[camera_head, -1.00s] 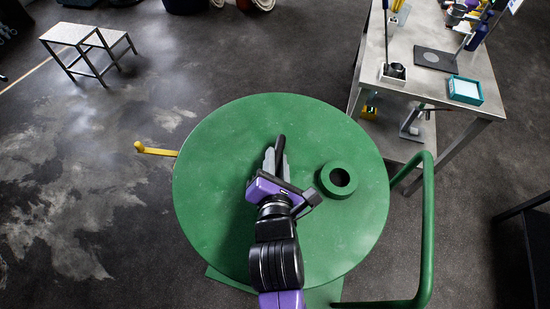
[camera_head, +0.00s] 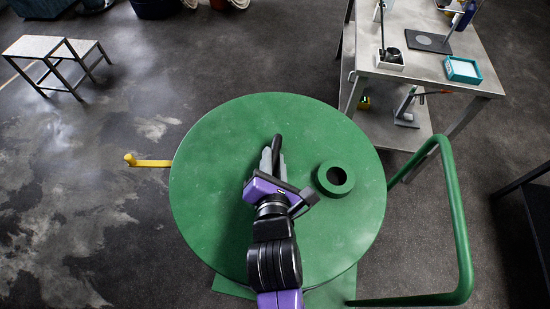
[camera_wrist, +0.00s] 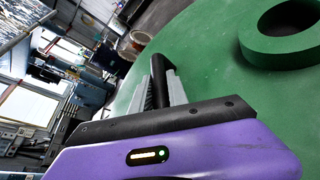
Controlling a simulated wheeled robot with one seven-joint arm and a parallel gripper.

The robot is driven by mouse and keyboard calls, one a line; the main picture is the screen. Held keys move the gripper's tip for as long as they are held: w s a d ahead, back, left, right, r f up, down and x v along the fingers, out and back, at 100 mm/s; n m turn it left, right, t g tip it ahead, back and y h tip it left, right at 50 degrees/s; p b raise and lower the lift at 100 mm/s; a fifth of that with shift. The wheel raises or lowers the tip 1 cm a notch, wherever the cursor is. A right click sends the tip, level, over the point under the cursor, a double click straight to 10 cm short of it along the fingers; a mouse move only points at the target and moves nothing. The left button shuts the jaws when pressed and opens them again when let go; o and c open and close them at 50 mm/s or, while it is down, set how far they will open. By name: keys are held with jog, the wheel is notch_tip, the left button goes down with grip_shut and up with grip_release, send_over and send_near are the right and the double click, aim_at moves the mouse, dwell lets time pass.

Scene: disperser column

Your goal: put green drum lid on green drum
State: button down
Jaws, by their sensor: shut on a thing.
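The green drum lid (camera_head: 222,150) is a wide round disc with a raised ring around a hole right of its middle. It also shows in the wrist view (camera_wrist: 215,60). My gripper (camera_head: 272,160) is over the middle of the lid, its fingers shut on the lid's black handle (camera_head: 277,144). In the wrist view my gripper (camera_wrist: 160,90) has the handle between its grey fingers. The green drum cannot be made out; the lid hides most of what is below it. I cannot tell whether the lid touches anything underneath.
A yellow lever (camera_head: 150,162) sticks out left of the lid. A bent green rail (camera_head: 457,220) stands at the right, and a green flat part (camera_head: 232,287) shows below the lid. A metal workbench (camera_head: 400,72) stands upper right, a step stool (camera_head: 40,47) upper left.

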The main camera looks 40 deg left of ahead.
jog(key=shift+f+b, duration=2.25)
jog(key=shift+f, duration=0.95)
jog(key=c, duration=1.2)
grip_release()
jog(key=shift+f, duration=0.35)
jog(key=v, duration=0.8)
jog(key=shift+r, duration=0.15)
